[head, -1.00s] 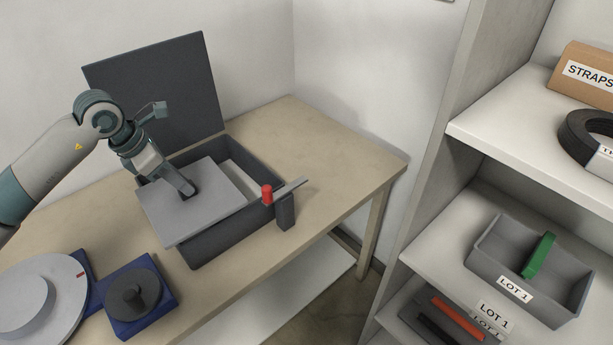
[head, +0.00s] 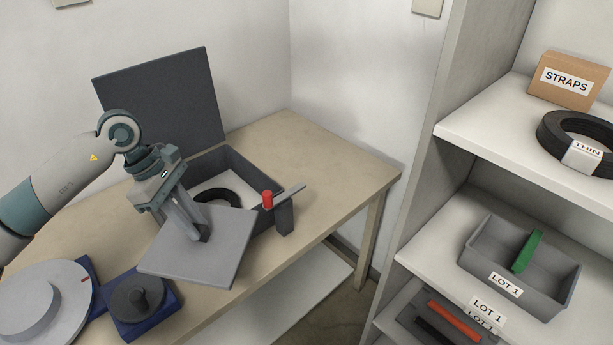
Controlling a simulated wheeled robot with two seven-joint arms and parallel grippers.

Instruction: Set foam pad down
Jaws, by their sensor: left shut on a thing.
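The foam pad (head: 222,255) is a flat light-grey square. My left gripper (head: 203,234) is shut on a dark grip at the middle of the pad and holds it, slightly tilted, over the front part of the open dark-grey case (head: 264,221). The pad hides the front part of the case. Inside the case, a black ring (head: 218,196) lies on a pale surface. The case lid (head: 160,100) stands open at the back. My right gripper is not in view.
A grey round plate (head: 35,300) and a blue block with a dark disc (head: 140,300) stand front left. The right part of the table (head: 335,165) is clear. Shelves with bins (head: 520,265) stand right.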

